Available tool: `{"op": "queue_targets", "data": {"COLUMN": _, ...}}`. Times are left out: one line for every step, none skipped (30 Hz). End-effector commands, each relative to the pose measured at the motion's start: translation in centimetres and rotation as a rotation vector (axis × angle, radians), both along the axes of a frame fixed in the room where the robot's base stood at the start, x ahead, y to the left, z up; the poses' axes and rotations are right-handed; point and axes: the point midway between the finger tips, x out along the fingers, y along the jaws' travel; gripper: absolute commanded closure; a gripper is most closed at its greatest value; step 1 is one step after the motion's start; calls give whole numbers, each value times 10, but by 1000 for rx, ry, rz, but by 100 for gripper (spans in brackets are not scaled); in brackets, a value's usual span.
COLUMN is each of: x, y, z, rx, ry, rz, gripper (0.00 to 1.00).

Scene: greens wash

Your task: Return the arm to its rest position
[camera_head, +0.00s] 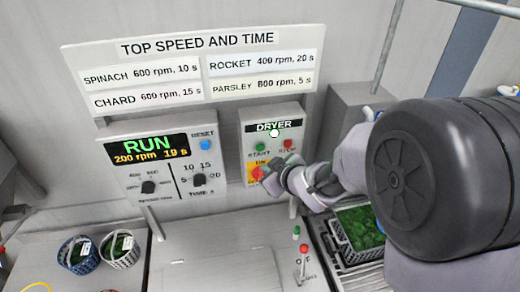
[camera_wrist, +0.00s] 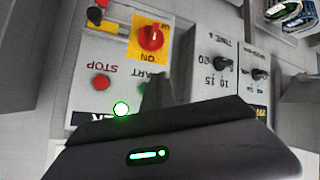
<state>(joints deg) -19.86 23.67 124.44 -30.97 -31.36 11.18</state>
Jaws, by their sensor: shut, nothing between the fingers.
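My gripper (camera_head: 268,178) is shut and empty, in front of the lower part of the dryer panel (camera_head: 250,112). In the wrist view the dark fingers (camera_wrist: 158,88) stick up in front of the same panel, over part of the START label. The panel's lamp (camera_wrist: 121,109) is lit green. Its red knob on a yellow plate (camera_wrist: 150,38) has ON beside it, and the red STOP button (camera_wrist: 101,83) is in clear view. My arm fills the right of the head view. I cannot tell whether the fingers touch the panel.
Left of the dryer panel, a control box with a display (camera_head: 148,149) reads RUN, 200 rpm, 19 s. A crate of greens (camera_head: 342,243) stands below my arm. A red-knobbed lever (camera_head: 304,262) stands on the counter. Two small baskets (camera_head: 121,258) sit at lower left. The counter's middle is clear.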

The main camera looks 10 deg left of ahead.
Motion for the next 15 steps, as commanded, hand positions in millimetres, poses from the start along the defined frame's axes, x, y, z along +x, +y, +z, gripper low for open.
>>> {"op": "queue_targets", "data": {"x": 0, "y": 0, "z": 0, "rx": 0, "ry": 0, "rz": 0, "gripper": 100}}
{"op": "queue_targets", "data": {"x": 0, "y": 0, "z": 0, "rx": 0, "ry": 0, "rz": 0, "gripper": 100}}
{"op": "queue_targets", "data": {"x": 0, "y": 0, "z": 0, "rx": 0, "ry": 0, "rz": 0, "gripper": 100}}
{"op": "queue_targets", "data": {"x": 0, "y": 0, "z": 0, "rx": 0, "ry": 0, "rz": 0, "gripper": 100}}
{"op": "queue_targets", "data": {"x": 0, "y": 0, "z": 0, "rx": 0, "ry": 0, "rz": 0, "gripper": 100}}
{"op": "queue_targets", "data": {"x": 0, "y": 0, "z": 0, "rx": 0, "ry": 0, "rz": 0, "gripper": 100}}
{"op": "queue_targets", "data": {"x": 0, "y": 0, "z": 0, "rx": 0, "ry": 0, "rz": 0, "gripper": 100}}
{"op": "queue_targets", "data": {"x": 0, "y": 0, "z": 0, "rx": 0, "ry": 0, "rz": 0, "gripper": 100}}
{"op": "queue_targets", "data": {"x": 0, "y": 0, "z": 0, "rx": 0, "ry": 0, "rz": 0, "gripper": 100}}
{"op": "queue_targets", "data": {"x": 0, "y": 0, "z": 0, "rx": 0, "ry": 0, "rz": 0, "gripper": 100}}
{"op": "queue_targets", "data": {"x": 0, "y": 0, "z": 0, "rx": 0, "ry": 0, "rz": 0, "gripper": 100}}
{"op": "queue_targets", "data": {"x": 0, "y": 0, "z": 0, "rx": 0, "ry": 1, "rz": -2, "gripper": 100}}
{"op": "queue_targets", "data": {"x": 1, "y": -2, "z": -2, "rx": 0, "ry": 0, "rz": -9, "gripper": 100}}
{"op": "queue_targets", "data": {"x": 1, "y": -7, "z": -4, "rx": -2, "ry": 2, "rz": -26, "gripper": 100}}
{"op": "queue_targets", "data": {"x": 3, "y": -18, "z": -9, "rx": -3, "ry": 7, "rz": -66, "gripper": 100}}
